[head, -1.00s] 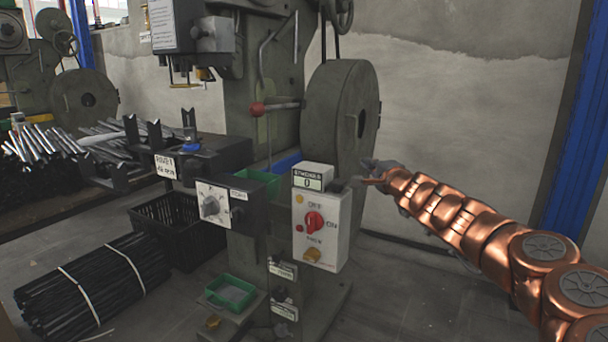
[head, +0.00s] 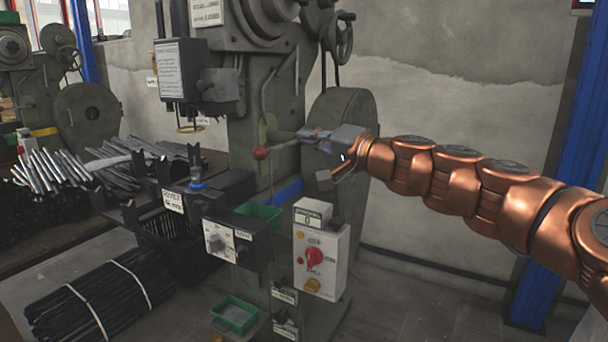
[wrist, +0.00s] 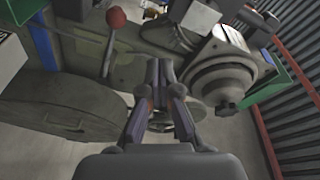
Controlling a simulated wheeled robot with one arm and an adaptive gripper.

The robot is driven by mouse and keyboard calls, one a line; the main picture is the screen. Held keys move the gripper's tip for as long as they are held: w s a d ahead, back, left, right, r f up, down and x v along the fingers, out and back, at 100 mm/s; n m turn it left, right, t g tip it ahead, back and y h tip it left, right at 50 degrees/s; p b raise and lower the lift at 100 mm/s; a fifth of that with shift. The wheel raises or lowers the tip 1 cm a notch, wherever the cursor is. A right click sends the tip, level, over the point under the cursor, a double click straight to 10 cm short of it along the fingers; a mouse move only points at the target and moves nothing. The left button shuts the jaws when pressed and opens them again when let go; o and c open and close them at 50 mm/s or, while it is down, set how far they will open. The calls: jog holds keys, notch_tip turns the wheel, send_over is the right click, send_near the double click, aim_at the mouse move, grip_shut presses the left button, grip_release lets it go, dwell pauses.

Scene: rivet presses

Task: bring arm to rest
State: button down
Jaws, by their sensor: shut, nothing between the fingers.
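My copper arm (head: 450,180) reaches in from the right in the head view. My gripper (head: 305,135) is at its end, pointing left in front of the press's large wheel and near the red-knobbed lever (head: 260,153). In the wrist view my gripper (wrist: 159,65) has its fingers together with nothing between them. The lever's red knob (wrist: 116,17) shows to the upper left of the fingers there, apart from them. In the head view I cannot tell whether the fingertips touch the lever.
The rivet press (head: 262,80) stands just left of my arm. A control box (head: 320,262) with a red switch is below my gripper. The large wheel (head: 345,105) is behind it. A blue post (head: 565,170) stands at right. Black rods (head: 95,300) lie on the floor.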

jog(key=s+a+n+g+h+p, duration=0.1)
jog(key=s+a+n+g+p, duration=0.1)
jog(key=s+p, duration=0.3)
jog(key=s+a+n+g+h+p, duration=0.1)
jog(key=s+a+n+g+p, duration=0.15)
jog(key=s, duration=0.55)
jog(key=s+a+n+g+h+p, duration=0.1)
jog(key=s+n+g+p, duration=0.1)
jog(key=s+g+p, duration=0.3)
jog(key=s+d+f+m+g+h+p, duration=0.1)
jog(key=s+d+f+h+p, duration=0.1)
jog(key=s+d, duration=0.5)
jog(key=s+d+f+m+g+h+p, duration=0.1)
jog(key=s+d+h+p, duration=0.4)
jog(key=s, duration=0.5)
jog(key=s+d+f+m+g+h+p, duration=0.1)
jog(key=s+d+f+g+h+p, duration=0.1)
jog(key=s+d+p, duration=0.5)
jog(key=s+d+f+h, duration=0.1)
jog(key=d+f, duration=0.1)
jog(key=d, duration=0.1)
jog(key=shift+s+d+f+g+h, duration=0.25)
jog(key=shift+d+g+h, duration=0.1)
jog(key=shift+d+h, duration=0.05)
